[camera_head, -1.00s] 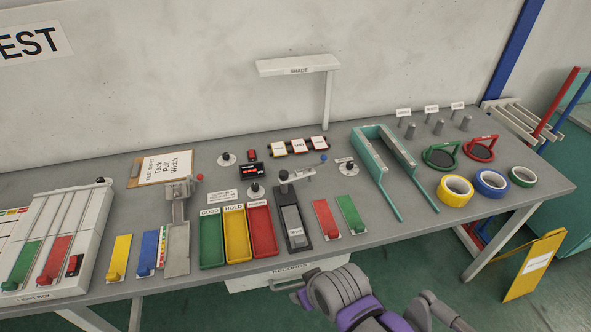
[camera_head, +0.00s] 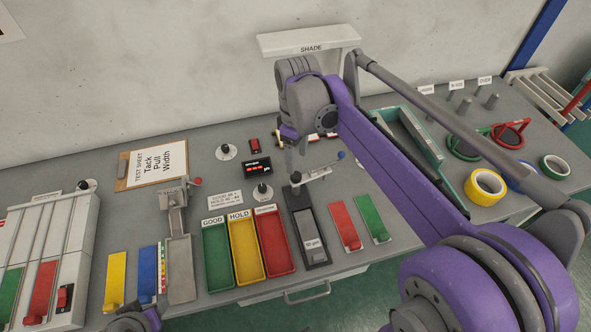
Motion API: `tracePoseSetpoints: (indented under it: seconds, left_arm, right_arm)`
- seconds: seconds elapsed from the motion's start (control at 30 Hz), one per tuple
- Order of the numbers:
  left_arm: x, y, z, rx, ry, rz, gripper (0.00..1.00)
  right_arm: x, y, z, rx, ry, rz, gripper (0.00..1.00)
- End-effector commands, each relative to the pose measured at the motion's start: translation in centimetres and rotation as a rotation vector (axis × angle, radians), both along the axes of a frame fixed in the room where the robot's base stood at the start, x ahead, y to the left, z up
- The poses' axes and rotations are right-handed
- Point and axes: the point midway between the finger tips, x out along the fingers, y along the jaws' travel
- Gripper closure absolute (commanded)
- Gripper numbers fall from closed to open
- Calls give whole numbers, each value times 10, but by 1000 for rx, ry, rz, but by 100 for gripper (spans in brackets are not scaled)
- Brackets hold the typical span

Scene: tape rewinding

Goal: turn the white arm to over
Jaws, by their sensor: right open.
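The white arm (camera_head: 319,173) is a thin pale lever with a blue knob (camera_head: 341,155) at its upper right end. It lies just right of a black upright handle on a grey gauge (camera_head: 304,228) and slants up to the right. My right gripper (camera_head: 293,148) hangs down from the wrist, left of the blue knob and above the lever's left end. It is open and appears apart from the lever. Its fingers are small and partly blend with the gauge handle behind. A label reading OVER (camera_head: 485,80) stands by the pegs at the back right.
The shade stand (camera_head: 309,43) rises behind my right wrist. Green, yellow and red trays (camera_head: 217,258) sit left of the gauge. Red and green slides (camera_head: 345,224) lie to its right. My purple right forearm covers much of the table's right side, including part of the teal frame (camera_head: 415,147).

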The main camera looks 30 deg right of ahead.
Motion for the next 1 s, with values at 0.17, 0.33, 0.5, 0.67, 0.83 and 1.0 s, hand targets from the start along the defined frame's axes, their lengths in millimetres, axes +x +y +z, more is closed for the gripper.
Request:
tracePoseSetpoints:
  seconds: [0.17,0.33,0.5,0.67,0.83,1.0]
  left_arm:
    - [-1,0,-4,0,2,0,50]
    - [-2,0,-6,0,4,0,50]
    - [-2,0,-6,0,4,0,50]
    - [-2,0,-6,0,4,0,50]
    - [-2,0,-6,0,4,0,50]
    - [-2,0,-6,0,4,0,50]
  right_arm:
    - [0,0,-37,0,0,0,34]
    - [0,0,-61,0,-1,-1,34]
    - [0,0,-72,0,-1,-1,34]
    - [0,0,-74,0,-1,-1,34]
    - [0,0,-74,0,-1,-1,41]
    - [0,0,-73,0,-1,-1,72]
